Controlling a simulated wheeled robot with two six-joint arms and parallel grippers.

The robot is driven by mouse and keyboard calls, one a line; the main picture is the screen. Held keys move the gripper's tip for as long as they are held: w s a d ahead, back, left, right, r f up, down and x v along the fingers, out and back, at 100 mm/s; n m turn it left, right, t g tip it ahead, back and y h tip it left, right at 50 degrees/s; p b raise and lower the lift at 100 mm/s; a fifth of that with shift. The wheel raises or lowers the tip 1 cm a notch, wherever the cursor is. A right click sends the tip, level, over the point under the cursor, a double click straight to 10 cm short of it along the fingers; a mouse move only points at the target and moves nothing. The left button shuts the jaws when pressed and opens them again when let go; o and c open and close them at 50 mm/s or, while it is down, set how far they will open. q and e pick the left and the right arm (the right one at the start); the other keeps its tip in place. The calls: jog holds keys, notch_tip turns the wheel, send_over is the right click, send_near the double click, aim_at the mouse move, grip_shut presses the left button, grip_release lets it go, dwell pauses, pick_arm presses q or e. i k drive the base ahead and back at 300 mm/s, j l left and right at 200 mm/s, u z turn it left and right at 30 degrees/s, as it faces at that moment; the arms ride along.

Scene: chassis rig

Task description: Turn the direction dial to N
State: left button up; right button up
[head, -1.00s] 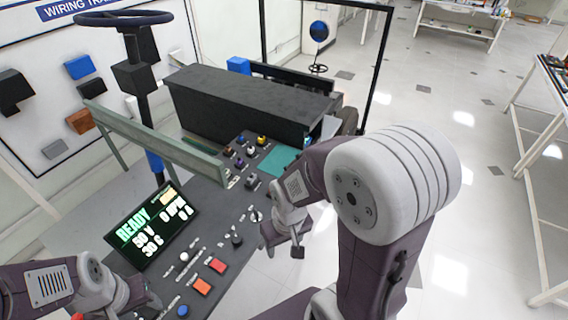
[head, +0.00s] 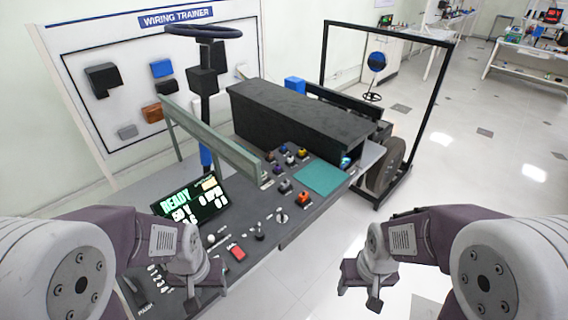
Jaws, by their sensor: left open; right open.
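The control panel (head: 262,208) slopes away below the display. A black knob (head: 259,235) stands near its right edge, and a pale round dial with a dark bar (head: 281,216) sits just beyond it. The labels are too small to read, so I cannot tell which is the direction dial or where it points. My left gripper (head: 204,288) is open over the near part of the panel, covering some controls. My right gripper (head: 361,289) is open and empty, out past the panel's right edge, apart from both knobs.
A display (head: 190,202) reads READY. A red button (head: 236,252) and a white knob (head: 211,238) lie near my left gripper. A green rail (head: 212,140), steering wheel (head: 190,32) and black box (head: 300,118) stand behind.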

aim_at(260, 235)
jog(key=i+u, duration=0.15)
jog(key=u, duration=0.3)
jog(key=i+u, duration=0.2)
jog(key=u, duration=0.25)
jog(key=i+l+u, duration=0.1)
jog(key=u, duration=0.35)
